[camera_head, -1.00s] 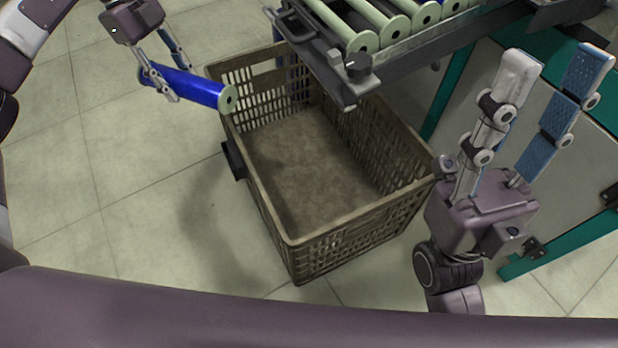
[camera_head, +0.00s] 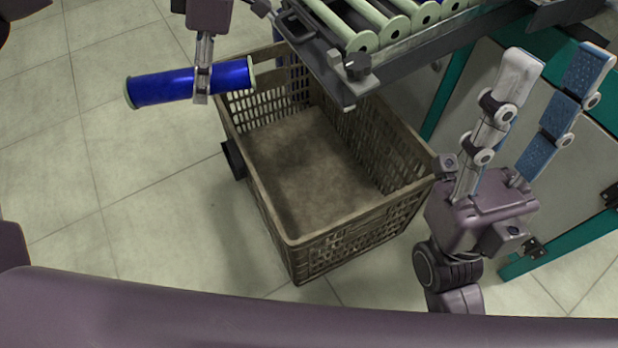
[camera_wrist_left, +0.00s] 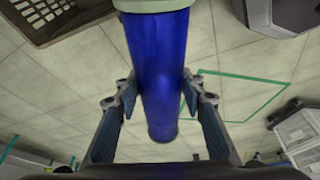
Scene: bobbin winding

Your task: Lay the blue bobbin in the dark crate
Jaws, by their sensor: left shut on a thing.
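The blue bobbin (camera_head: 165,87) has pale green end flanges and is held roughly level in the head view. My left gripper (camera_head: 201,92) is shut on it near its middle. In the left wrist view the blue bobbin (camera_wrist_left: 158,75) lies between both fingers of my left gripper (camera_wrist_left: 160,95). The bobbin's right end overlaps the far left rim of the dark crate (camera_head: 262,205) in the head view; most of the bobbin shows left of the crate. The crate floor looks empty. My right gripper (camera_head: 545,120) is open and empty, right of the crate.
A rack (camera_head: 400,50) with several pale green bobbins stands behind the crate, its corner overhanging the crate's back edge. A teal-framed machine (camera_head: 470,100) stands at the right. The tiled floor (camera_head: 120,190) left of the crate is clear.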

